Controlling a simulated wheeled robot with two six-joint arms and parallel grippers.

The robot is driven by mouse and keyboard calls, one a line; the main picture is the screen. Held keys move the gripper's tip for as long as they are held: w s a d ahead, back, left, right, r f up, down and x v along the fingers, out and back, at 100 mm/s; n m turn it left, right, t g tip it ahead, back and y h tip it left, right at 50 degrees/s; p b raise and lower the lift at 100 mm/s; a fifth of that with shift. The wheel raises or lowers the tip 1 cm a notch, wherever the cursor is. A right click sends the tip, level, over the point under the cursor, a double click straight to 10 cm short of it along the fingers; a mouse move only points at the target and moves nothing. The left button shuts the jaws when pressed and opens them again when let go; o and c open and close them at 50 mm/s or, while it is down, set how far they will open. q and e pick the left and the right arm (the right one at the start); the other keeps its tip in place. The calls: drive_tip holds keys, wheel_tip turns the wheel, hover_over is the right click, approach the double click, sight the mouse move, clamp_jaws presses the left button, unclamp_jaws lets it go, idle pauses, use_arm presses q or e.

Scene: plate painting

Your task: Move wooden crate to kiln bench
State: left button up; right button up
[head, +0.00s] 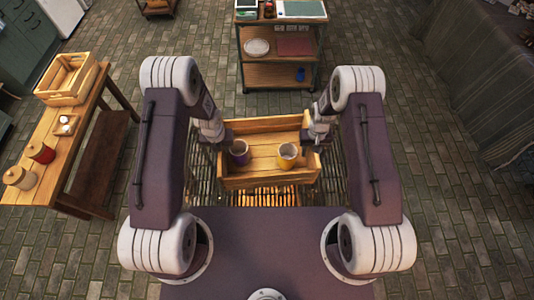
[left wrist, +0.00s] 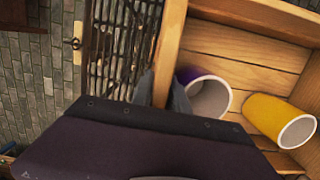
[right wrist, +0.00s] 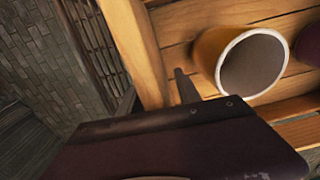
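A wooden crate (head: 262,183) is in front of me, open at the top.
A wooden bench (head: 85,125) at the left holds another wooden crate (head: 70,85) and several jars. A shelf cart (head: 280,75) stands ahead with a plate and trays. A draped table (head: 465,100) is at the right. Brick floor between them is clear.

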drive_tip(key=shift+f, duration=0.1)
use_arm(q)
drive_tip(key=shift+s, duration=0.1)
use_arm(e)
drive_tip(key=shift+s, duration=0.1)
use_arm(q)
drive_tip(key=shift+s, duration=0.1)
drive_tip(key=shift+c, duration=1.2)
use_arm(e)
drive_tip(key=shift+s, duration=0.1)
drive_tip(key=shift+c, duration=1.2)
use_arm(q)
clamp_jaws()
use_arm(e)
clamp_jaws()
drive_tip(key=shift+a+r, duration=0.1)
drive_tip(key=shift+r, duration=0.1)
